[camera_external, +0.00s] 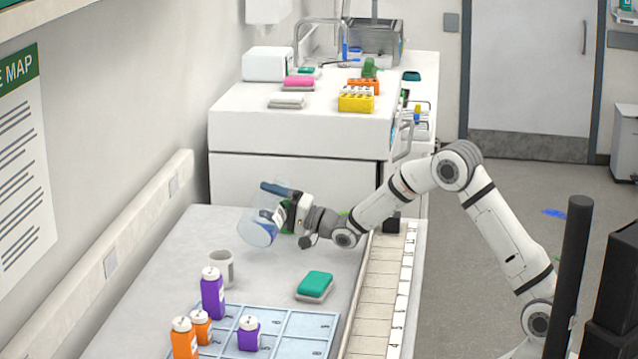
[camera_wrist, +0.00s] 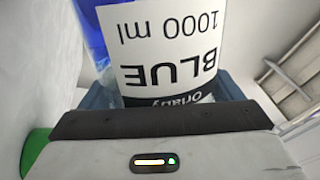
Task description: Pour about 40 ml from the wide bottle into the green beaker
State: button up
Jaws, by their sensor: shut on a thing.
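My gripper (camera_external: 280,203) is shut on a clear bottle (camera_external: 257,230) with blue liquid, held tilted above the bench. In the wrist view the bottle (camera_wrist: 185,45) fills the space past the gripper (camera_wrist: 160,95). Its white label reads "BLUE" and "1000 ml" upside down, with blue liquid at the upper left. A small green patch (camera_external: 286,216) shows beside the gripper and bottle, and a green shape (camera_wrist: 36,153) is at the left edge of the wrist view. I cannot tell whether either is the green beaker. No green beaker is clearly visible. The bottle's mouth cannot be made out.
A grey mug (camera_external: 221,268) stands below and left of the bottle. A green-topped sponge (camera_external: 315,285) lies to the right. A numbered strip (camera_external: 380,300) runs along the bench's right side.

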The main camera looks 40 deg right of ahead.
jog(key=shift+r, duration=0.1)
dwell(0.7)
